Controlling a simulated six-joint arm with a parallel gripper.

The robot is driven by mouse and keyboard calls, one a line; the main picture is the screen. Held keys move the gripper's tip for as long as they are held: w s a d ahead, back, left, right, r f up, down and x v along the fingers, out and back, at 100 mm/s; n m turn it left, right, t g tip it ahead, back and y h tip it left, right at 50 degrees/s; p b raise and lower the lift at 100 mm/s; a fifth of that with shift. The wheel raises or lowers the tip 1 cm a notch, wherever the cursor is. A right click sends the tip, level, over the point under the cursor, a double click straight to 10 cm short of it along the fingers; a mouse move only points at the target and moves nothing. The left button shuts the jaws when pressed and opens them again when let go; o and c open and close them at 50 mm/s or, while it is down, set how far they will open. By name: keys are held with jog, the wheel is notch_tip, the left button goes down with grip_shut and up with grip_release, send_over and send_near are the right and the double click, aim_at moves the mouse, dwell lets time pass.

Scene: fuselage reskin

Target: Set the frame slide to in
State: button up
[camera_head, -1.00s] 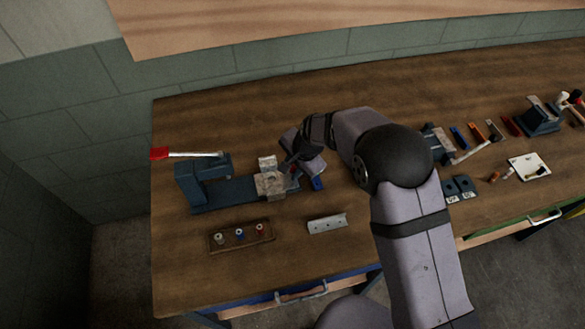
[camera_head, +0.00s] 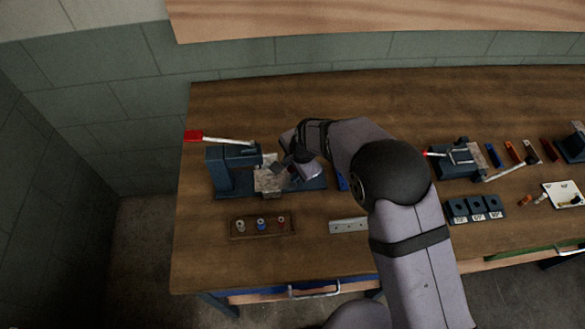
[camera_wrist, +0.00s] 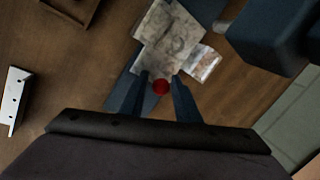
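The frame slide is a worn pale metal carriage (camera_head: 268,182) on a dark blue rail (camera_head: 314,185), close to the upright blue press frame (camera_head: 222,178) on its left. A bare length of rail shows to the carriage's right. In the wrist view the carriage (camera_wrist: 170,40) lies just beyond my fingertips, with a small red knob (camera_wrist: 160,87) between them. My gripper (camera_wrist: 160,82) has a finger on each side of the knob and appears closed on it. In the head view my wrist hides the knob and much of my gripper (camera_head: 287,172).
A lever with a red handle (camera_head: 193,136) sticks out above the press. A wooden tray with small bushings (camera_head: 262,226) and a metal strip (camera_head: 347,226) lie in front. Blue numbered blocks (camera_head: 474,209) and other fixtures stand to the right. The table's left front is clear.

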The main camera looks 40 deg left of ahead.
jog(key=b+v, duration=0.2)
jog(key=v, duration=0.5)
jog(key=shift+r+b, duration=0.15)
jog(key=shift+b, duration=0.25)
jog(key=shift+d, duration=0.1)
